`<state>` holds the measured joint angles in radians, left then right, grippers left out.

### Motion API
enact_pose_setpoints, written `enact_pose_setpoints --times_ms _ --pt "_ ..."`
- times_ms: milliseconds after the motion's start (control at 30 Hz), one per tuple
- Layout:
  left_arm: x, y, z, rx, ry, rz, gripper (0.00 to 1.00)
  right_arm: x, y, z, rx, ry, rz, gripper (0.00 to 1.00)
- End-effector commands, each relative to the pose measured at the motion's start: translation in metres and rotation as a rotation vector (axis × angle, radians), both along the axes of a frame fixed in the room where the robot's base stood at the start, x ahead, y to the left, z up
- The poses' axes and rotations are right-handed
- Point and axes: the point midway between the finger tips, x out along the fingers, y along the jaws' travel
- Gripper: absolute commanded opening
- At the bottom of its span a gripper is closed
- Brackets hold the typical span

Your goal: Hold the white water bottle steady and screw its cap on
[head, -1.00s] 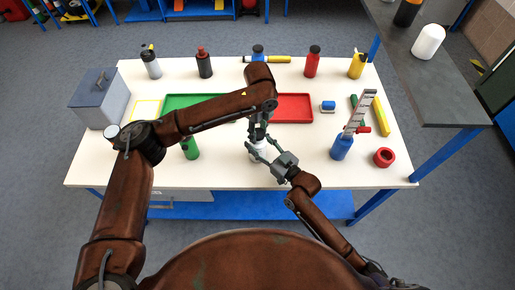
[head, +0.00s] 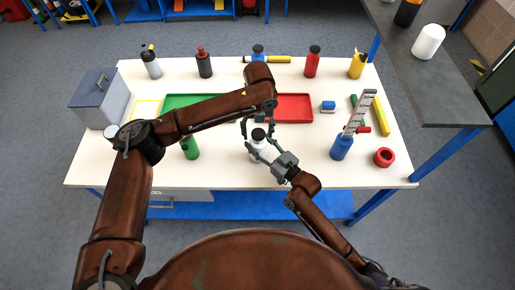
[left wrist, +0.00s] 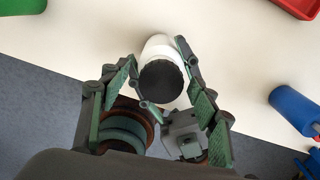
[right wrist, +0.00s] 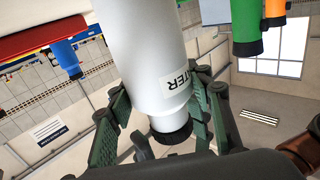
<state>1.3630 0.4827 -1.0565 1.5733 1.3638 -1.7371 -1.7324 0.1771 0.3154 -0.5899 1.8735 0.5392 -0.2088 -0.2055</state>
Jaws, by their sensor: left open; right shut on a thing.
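The white water bottle (head: 260,149) stands about upright near the table's front middle, its black cap (head: 258,134) on top. My right gripper (head: 268,157) is shut around the bottle's body from the front right. The right wrist view shows the bottle (right wrist: 150,60) with part of its label between the fingers, the cap (right wrist: 171,134) at the lower end of that picture. My left gripper (head: 258,132) is open above, fingers spread on either side of the cap. The left wrist view looks down on the cap (left wrist: 161,80). How tightly the cap sits, I cannot tell.
Green (head: 180,114) and red (head: 305,118) trays lie behind. A grey box (head: 100,97) stands at the left edge.

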Motion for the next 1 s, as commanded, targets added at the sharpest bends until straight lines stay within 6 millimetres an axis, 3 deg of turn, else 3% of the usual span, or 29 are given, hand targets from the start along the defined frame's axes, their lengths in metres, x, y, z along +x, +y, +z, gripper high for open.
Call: enact_pose_setpoints --times_ms 267,700,1000 --pt "0.0 -0.001 0.009 -0.002 -0.001 0.0 0.56 0.0 0.001 0.001 0.001 -0.001 0.001 0.0" --pt "0.0 -0.001 0.093 -0.001 -0.001 0.0 0.56 0.0 0.001 0.001 0.001 -0.001 0.001 0.0" --pt "0.0 -0.001 0.119 0.0 0.001 0.0 0.56 0.0 0.001 0.001 0.001 -0.001 0.001 0.0"
